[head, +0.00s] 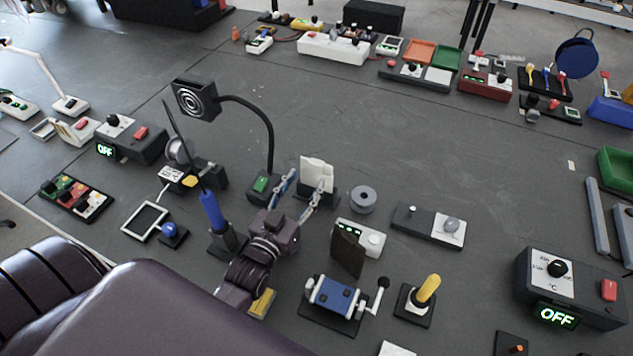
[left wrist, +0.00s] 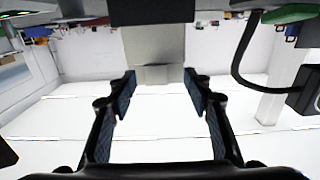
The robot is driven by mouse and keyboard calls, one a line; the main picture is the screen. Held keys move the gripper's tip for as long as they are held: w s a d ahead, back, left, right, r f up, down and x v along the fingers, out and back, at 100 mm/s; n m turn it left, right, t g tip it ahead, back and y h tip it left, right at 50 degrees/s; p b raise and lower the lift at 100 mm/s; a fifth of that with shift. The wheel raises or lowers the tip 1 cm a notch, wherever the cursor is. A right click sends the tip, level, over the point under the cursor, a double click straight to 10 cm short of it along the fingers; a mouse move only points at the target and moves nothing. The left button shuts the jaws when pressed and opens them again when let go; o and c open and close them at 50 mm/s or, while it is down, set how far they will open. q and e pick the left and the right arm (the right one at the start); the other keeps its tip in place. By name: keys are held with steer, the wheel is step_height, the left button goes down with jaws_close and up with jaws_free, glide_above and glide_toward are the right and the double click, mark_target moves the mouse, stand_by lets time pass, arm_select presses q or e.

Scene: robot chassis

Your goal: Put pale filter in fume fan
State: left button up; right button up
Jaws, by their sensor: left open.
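The pale filter (head: 317,170) is a whitish upright plate in a dark stand near the middle of the bench. It also shows as a pale grey panel in the left wrist view (left wrist: 155,48). My left gripper (head: 302,190) is open, right at the filter. In the left wrist view its fingertips (left wrist: 163,82) lie either side of the panel's end, with gaps visible. The fume fan (head: 196,100) is a black box with white rings on a curved black neck, up and left of the filter. It also shows at the right edge of the left wrist view (left wrist: 304,98). My right gripper is out of view.
A blue-handled iron (head: 211,210) stands upright left of my gripper. The bench behind the filter is clear.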

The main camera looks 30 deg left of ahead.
mark_target(315, 169)
arm_select(q)
steer(key=w, duration=0.1)
steer(key=w+p, duration=0.1)
steer(key=w, duration=0.1)
steer(key=w+r, duration=0.1)
steer(key=w, duration=0.1)
steer(key=shift+d+p, duration=0.2)
steer(key=shift+p, duration=0.15)
steer(key=shift+w+f, duration=0.2)
steer(key=shift+w, duration=0.35)
steer(key=shift+c, duration=0.4)
jaws_close()
steer(key=shift+r, duration=0.1)
